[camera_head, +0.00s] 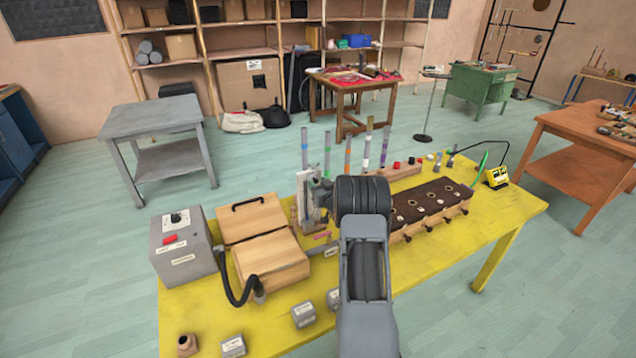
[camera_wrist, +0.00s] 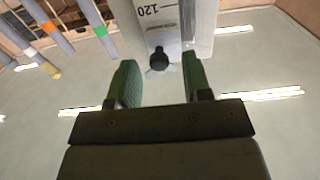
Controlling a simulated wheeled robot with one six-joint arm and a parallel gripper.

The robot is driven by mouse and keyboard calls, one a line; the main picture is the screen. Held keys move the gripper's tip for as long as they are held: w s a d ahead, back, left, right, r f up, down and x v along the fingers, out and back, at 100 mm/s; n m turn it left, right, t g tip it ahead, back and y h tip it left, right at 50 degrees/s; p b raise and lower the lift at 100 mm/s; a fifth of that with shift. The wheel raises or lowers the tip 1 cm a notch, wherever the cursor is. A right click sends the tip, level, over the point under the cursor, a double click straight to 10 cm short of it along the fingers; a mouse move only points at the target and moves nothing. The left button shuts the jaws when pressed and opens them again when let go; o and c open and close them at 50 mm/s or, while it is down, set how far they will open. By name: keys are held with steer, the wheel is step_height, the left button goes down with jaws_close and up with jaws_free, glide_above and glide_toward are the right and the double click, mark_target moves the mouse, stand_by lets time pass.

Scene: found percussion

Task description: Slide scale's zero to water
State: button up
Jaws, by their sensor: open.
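The scale (camera_wrist: 160,14) is a pale strip with a printed "120" and line marks, upside down at the top of the wrist view. A small black knob (camera_wrist: 161,60) stands out from its near end. My gripper (camera_wrist: 158,68) is open, its two green fingers apart on either side of the knob; I cannot tell whether either touches it. In the head view, the upright pale board (camera_head: 301,203) with the scale stands on the yellow table, partly hidden by my arm. I cannot make out the zero mark or the water level.
The yellow table (camera_head: 455,240) also holds a grey control box (camera_head: 183,250) and a wooden bellows-like box (camera_head: 268,262) with a black hose on the left. A long dark-topped wooden box (camera_head: 432,205) is on the right. Several upright tubes (camera_head: 366,150) with coloured bands stand behind.

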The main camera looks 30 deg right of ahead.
steer(key=shift+w, duration=0.3)
jaws_close()
stand_by(0.3)
